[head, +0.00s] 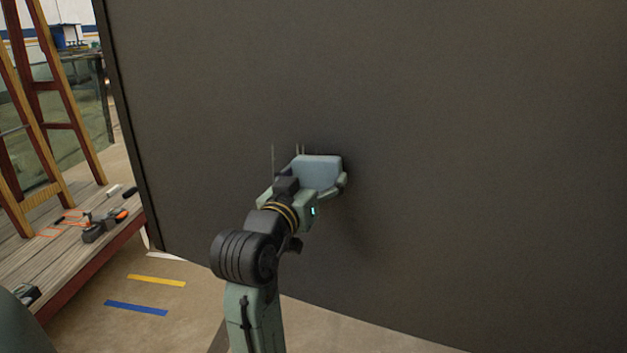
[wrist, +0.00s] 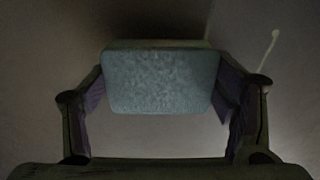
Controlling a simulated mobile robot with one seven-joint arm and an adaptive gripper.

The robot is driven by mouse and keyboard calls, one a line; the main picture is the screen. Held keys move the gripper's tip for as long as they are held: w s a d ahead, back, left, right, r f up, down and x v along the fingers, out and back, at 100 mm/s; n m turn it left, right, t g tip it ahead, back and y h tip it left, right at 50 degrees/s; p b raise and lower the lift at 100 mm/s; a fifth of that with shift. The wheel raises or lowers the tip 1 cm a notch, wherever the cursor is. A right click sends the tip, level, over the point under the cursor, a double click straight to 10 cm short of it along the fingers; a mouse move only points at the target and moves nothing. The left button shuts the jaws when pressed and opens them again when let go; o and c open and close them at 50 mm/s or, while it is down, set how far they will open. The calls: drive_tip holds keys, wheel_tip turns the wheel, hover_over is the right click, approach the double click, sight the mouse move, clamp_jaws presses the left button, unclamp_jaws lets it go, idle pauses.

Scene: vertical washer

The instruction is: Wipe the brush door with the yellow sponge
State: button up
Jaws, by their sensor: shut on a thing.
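My gripper (head: 312,178) is shut on a sponge (head: 318,171). The sponge looks pale blue-grey in both views, not yellow. In the wrist view the sponge (wrist: 162,82) sits between the two fingers of my gripper (wrist: 163,90), its broad face toward the camera. A large dark grey panel (head: 470,150), which seems to be the brush door, fills most of the head view. The sponge is right at the panel; I cannot tell if it touches. Thin pale streaks (head: 272,160) show on the panel just left of the sponge, and one streak (wrist: 267,50) shows right of it in the wrist view.
A wooden platform (head: 60,260) with a ladder (head: 45,110) and tools (head: 103,226) on it stands at the left. Yellow (head: 156,280) and blue (head: 136,308) strips mark the floor. The panel to the right of my gripper is clear.

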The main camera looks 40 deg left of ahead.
sight(271, 175)
drive_tip(key=shift+w+a, duration=0.15)
drive_tip(key=shift+w, duration=0.25)
